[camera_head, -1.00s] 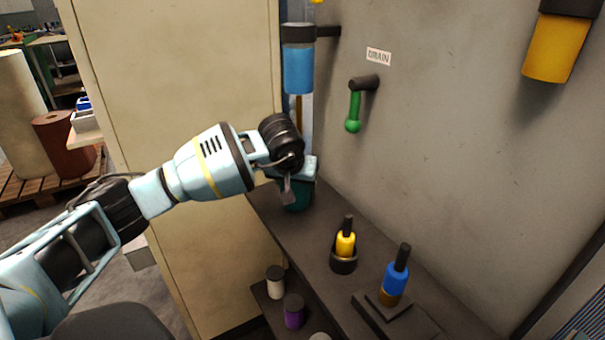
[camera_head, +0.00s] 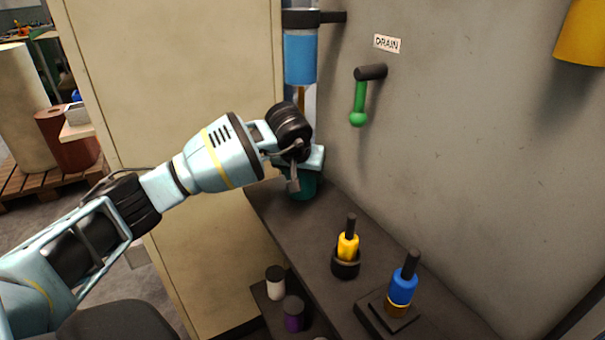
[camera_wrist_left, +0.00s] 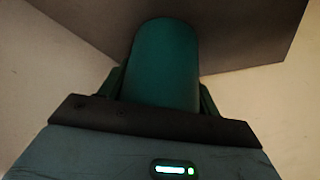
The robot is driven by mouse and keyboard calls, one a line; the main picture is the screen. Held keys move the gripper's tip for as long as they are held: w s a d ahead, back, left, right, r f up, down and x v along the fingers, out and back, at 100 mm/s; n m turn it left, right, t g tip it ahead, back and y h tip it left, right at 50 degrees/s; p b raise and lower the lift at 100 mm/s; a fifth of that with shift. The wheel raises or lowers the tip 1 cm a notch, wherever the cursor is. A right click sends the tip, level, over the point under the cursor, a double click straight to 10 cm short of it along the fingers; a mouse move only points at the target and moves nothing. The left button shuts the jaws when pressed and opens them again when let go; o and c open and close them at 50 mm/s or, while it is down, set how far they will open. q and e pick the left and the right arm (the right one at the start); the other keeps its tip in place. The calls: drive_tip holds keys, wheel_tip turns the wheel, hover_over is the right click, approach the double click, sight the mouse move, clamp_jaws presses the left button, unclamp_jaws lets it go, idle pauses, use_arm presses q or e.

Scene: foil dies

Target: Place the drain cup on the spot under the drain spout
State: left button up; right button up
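The drain cup (camera_head: 303,187) is dark teal and upright at the back end of the dark shelf, beneath the blue cylinder (camera_head: 300,60) and its thin brownish spout (camera_head: 301,97). My left gripper (camera_head: 305,170) is at the cup, with its fingers along both sides. In the left wrist view the cup (camera_wrist_left: 163,65) fills the gap between the fingers, and the gripper looks shut on it. The spot under the spout is hidden by the cup and gripper. I cannot tell whether the cup touches the shelf. My right gripper is not in view.
The shelf (camera_head: 300,230) also bears a yellow bottle (camera_head: 347,246) in a dark holder and a blue bottle (camera_head: 402,288) on a dark block. A green-handled lever (camera_head: 359,102) hangs under the DRAIN label (camera_head: 387,44). A beige cabinet (camera_head: 190,70) stands left of the cylinder.

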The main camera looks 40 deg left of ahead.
use_arm(q)
drive_tip(key=o, duration=0.4)
drive_tip(key=shift+r, duration=0.1)
drive_tip(key=shift+c, duration=0.2)
drive_tip(key=shift+s+r, duration=0.1)
drive_tip(key=shift+r, duration=0.2)
drive_tip(key=s+d, duration=0.1)
drive_tip(key=s, duration=0.3)
drive_tip(key=s+d, duration=0.2)
drive_tip(key=s, duration=0.1)
drive_tip(key=s+d, duration=0.2)
drive_tip(key=s, duration=0.2)
drive_tip(key=shift+s+r, duration=0.3)
drive_tip(key=shift+r, duration=0.1)
